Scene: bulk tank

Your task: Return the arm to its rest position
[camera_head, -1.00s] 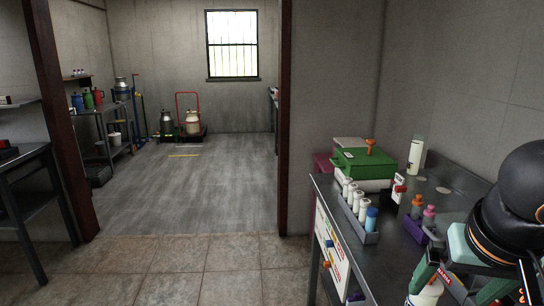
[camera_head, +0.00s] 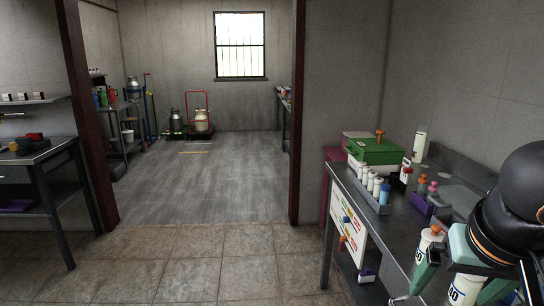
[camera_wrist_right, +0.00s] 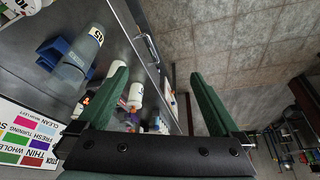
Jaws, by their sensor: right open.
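My right arm comes in at the right edge of the head view as a dark, rounded wrist. Its gripper (camera_head: 455,285) points down over the near end of the metal bench (camera_head: 398,213). In the right wrist view, the two green fingers of this gripper (camera_wrist_right: 160,90) stand wide apart with nothing between them. A white bottle with an orange cap (camera_head: 429,240) and another white bottle (camera_head: 465,290) stand on the bench close to the fingers. I cannot tell whether a finger touches either bottle. My left gripper is not in view.
A green-lidded box (camera_head: 375,152), a grey rack of small bottles (camera_head: 376,197) and a purple holder (camera_head: 422,205) are farther along the bench. A label board (camera_head: 347,228) hangs at its side. The tiled floor (camera_head: 190,262) is clear. A dark table (camera_head: 40,165) stands at left.

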